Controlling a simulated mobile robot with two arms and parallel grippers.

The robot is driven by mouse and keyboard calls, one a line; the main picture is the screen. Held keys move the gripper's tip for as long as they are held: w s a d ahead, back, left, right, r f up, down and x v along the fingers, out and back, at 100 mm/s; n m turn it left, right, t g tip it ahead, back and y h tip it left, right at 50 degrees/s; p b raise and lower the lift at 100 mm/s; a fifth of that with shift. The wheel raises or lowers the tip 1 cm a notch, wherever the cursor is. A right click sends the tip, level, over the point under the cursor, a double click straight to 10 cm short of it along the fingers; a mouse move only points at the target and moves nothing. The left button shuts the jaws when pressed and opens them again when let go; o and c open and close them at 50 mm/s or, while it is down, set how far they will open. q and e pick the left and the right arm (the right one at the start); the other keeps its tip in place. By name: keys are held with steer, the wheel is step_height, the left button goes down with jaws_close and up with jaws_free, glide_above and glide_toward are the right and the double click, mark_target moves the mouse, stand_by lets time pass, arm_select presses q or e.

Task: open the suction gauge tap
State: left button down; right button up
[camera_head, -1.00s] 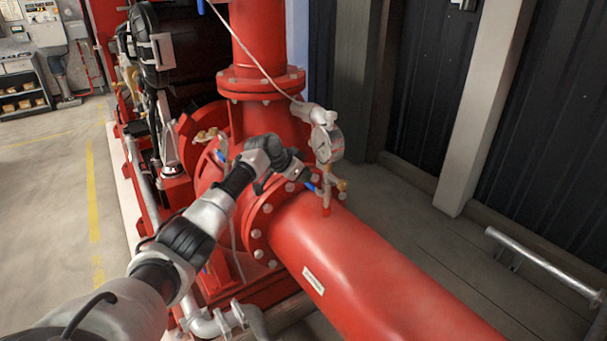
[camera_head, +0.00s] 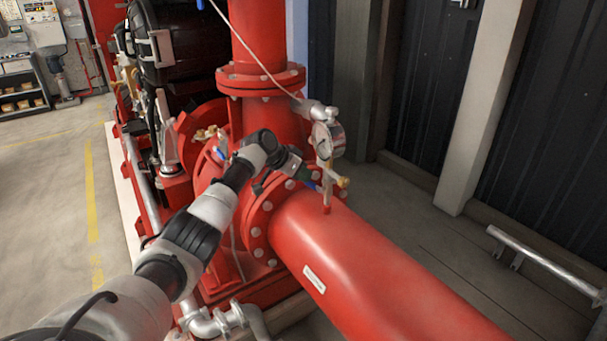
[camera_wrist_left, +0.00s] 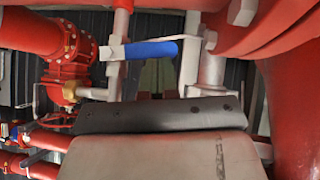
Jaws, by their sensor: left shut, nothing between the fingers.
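The suction gauge (camera_head: 328,138) is a round dial on a short riser above the big red suction pipe (camera_head: 370,265). Below it sits the gauge tap (camera_head: 342,182), with brass-coloured fittings and a blue lever (camera_head: 313,186) pointing left toward my arm. My left gripper (camera_head: 306,177) is shut and empty, close beside the lever; contact cannot be told in the head view. My right gripper is out of view.
A bolted red flange (camera_head: 262,215) stands just below and left of my left gripper. A thin white line (camera_head: 245,48) runs down to the gauge. Bare floor lies right of the pipe, with a low metal rail (camera_head: 545,262) by the dark wall.

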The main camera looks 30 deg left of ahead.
arm_select(q)
step_height(320, 180, down, 4)
steer(key=n+h+b, duration=0.1)
steer(key=h+b, duration=0.1)
steer(key=b, duration=0.2)
steer(key=shift+w+a+g, duration=0.1)
steer(key=shift+a+g, duration=0.05)
steer(key=shift+g, duration=0.15)
steer(key=shift+d+f+b, duration=0.3)
steer(key=shift+f+b, duration=0.6)
steer(key=shift+s+d+f+n+h+b, duration=0.2)
steer(key=shift+d+f+n+h+b, duration=0.1)
steer(key=shift+f+h+b, duration=0.1)
steer(key=shift+f, duration=0.25)
steer(key=shift+s+d+r, duration=0.1)
steer(key=shift+d, duration=0.05)
steer(key=shift+r, duration=0.2)
